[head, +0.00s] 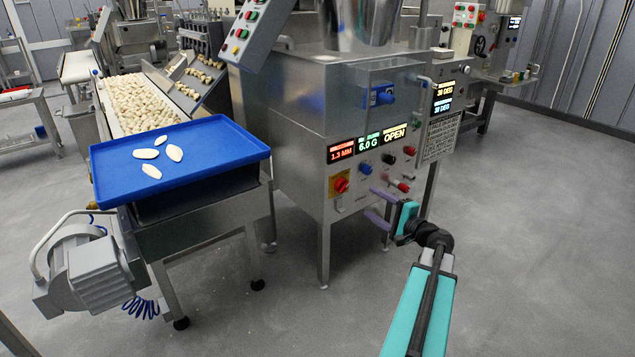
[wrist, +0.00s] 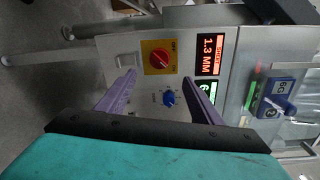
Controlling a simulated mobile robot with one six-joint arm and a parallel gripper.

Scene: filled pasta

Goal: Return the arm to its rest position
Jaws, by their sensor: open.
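My gripper (head: 372,204) is in front of the control panel of the steel pasta machine (head: 300,100) in the head view. Its two purple fingers are apart with nothing between them. In the wrist view my gripper (wrist: 157,78) faces the panel, which appears turned sideways. A red knob on a yellow plate (wrist: 160,58) and a blue knob (wrist: 169,98) show ahead of and between the fingers. I cannot tell the exact gap, but no contact shows. My teal arm reaches up from the lower right of the head view.
Displays on the panel read 1.3 MM (head: 341,151), 6.0 G (head: 368,143) and OPEN (head: 394,134). A blue tray (head: 225,150) with several white pieces sits at the left, by a filled conveyor (head: 135,103). A grey motor (head: 95,272) hangs below it. The floor (head: 540,230) at right is clear.

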